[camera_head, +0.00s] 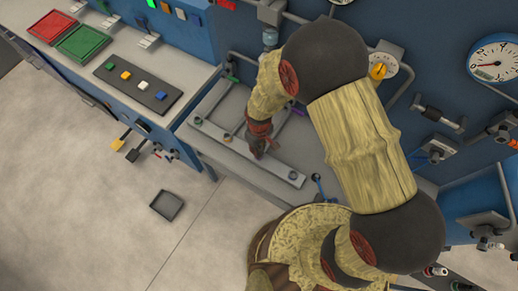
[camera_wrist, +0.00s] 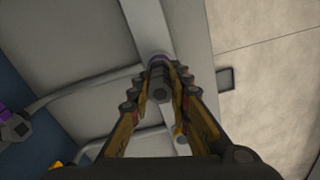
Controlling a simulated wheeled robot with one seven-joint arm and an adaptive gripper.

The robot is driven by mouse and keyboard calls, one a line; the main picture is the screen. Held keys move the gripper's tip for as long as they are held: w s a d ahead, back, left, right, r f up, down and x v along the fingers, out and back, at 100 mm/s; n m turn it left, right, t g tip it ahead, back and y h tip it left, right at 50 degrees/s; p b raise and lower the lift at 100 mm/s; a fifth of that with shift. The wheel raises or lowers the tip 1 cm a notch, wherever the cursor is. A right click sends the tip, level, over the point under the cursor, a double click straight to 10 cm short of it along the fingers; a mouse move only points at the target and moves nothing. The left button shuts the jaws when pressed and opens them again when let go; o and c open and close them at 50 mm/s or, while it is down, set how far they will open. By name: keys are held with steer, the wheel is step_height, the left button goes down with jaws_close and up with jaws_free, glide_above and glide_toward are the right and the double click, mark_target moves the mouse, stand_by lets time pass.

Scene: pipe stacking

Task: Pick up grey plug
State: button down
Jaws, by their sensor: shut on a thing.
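The grey plug (camera_wrist: 159,84) is a dark grey hexagonal piece between the fingertips of my gripper (camera_wrist: 160,88) in the wrist view. Both fingers touch its sides. A purple ring (camera_wrist: 158,58) shows just beyond it over a grey bar (camera_wrist: 190,60). I cannot tell whether the plug is still seated in the bar. In the head view my gripper (camera_head: 259,146) points down at the middle of the long grey bar (camera_head: 225,141), and its fingers hide the plug. Round fittings show towards the bar's left end (camera_head: 197,122) and right end (camera_head: 293,176).
A red tray (camera_head: 52,26), a green tray (camera_head: 83,42) and a dark strip with coloured blocks (camera_head: 138,90) lie on the left counter. A gauge (camera_head: 494,60) and valves are on the blue wall. A small black tray (camera_head: 167,205) lies on open floor.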

step_height(320, 180, up, 2)
steer(key=shift+w+r, duration=0.1)
steer(key=shift+r, duration=0.15)
steer(key=s+a+r, duration=0.1)
steer(key=s+r, duration=0.9)
steer(key=s, duration=0.4)
steer(key=shift+a+p, duration=0.2)
steer(key=shift+p, duration=0.15)
step_height(320, 180, up, 8)
steer(key=p, duration=0.6)
